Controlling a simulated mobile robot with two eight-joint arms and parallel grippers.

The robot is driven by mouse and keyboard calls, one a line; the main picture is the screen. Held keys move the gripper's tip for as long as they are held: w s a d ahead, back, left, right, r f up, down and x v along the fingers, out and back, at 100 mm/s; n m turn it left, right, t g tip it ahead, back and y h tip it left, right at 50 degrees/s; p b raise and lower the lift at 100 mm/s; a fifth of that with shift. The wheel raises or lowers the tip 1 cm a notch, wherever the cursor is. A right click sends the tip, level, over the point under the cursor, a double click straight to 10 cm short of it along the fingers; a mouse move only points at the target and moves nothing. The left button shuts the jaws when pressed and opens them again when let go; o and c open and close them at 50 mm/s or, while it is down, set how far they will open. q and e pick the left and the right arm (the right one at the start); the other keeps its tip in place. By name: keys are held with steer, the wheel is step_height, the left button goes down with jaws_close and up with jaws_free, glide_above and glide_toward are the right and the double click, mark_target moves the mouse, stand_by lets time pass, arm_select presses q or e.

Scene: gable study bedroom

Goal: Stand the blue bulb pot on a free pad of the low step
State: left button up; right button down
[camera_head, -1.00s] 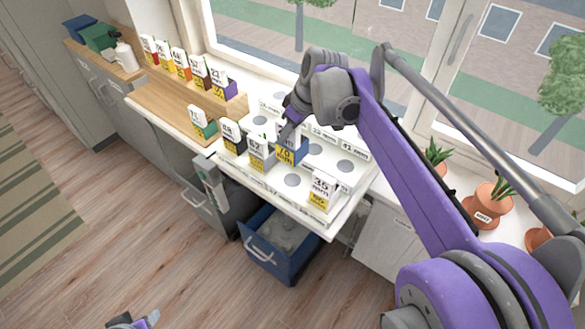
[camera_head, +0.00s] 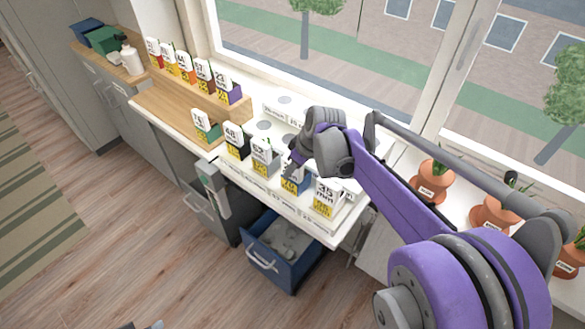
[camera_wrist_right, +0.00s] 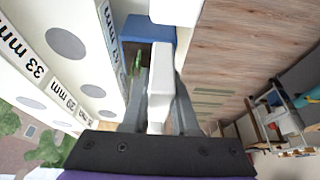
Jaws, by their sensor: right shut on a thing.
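The blue bulb pot (camera_head: 301,180) has a white and yellow tag and is in the head view, in the front row between the grey 62 pot (camera_head: 262,158) and the white 35 mm pot (camera_head: 325,199). My right gripper (camera_head: 293,165) is shut on it from above. In the wrist view the right gripper's fingers (camera_wrist_right: 160,105) close on a white tag-like piece (camera_wrist_right: 160,85). The pot is at the low step (camera_head: 285,207), the front tier; I cannot tell whether its base touches a pad. Only a sliver of my left gripper (camera_head: 155,325) shows at the bottom edge.
A black 48 pot (camera_head: 236,141) and a green pot (camera_head: 207,129) stand further left. More tagged pots line the wooden shelf (camera_head: 160,104). An open blue drawer (camera_head: 278,265) is below the step. Terracotta pots (camera_head: 432,185) stand on the right sill. Round pads show on the upper tier (camera_wrist_right: 65,43).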

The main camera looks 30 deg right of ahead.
steer(key=shift+f, duration=0.15)
steer(key=c, duration=0.7)
jaws_free()
steer(key=v, duration=1.2)
steer(key=s+a+f+m, duration=0.1)
steer(key=s+a+f, duration=0.3)
steer(key=s, duration=0.1)
steer(key=s+a+f+m+t+h, duration=0.1)
steer(key=s+a+f+m, duration=0.1)
steer(key=s+a+f, duration=0.2)
steer(key=s+a+f+m, duration=0.1)
steer(key=s+a+f, duration=0.3)
steer(key=s, duration=0.3)
steer(key=shift+f+t+h+p, duration=0.3)
steer(key=shift+f+h+p, duration=0.1)
steer(key=shift+f, duration=0.4)
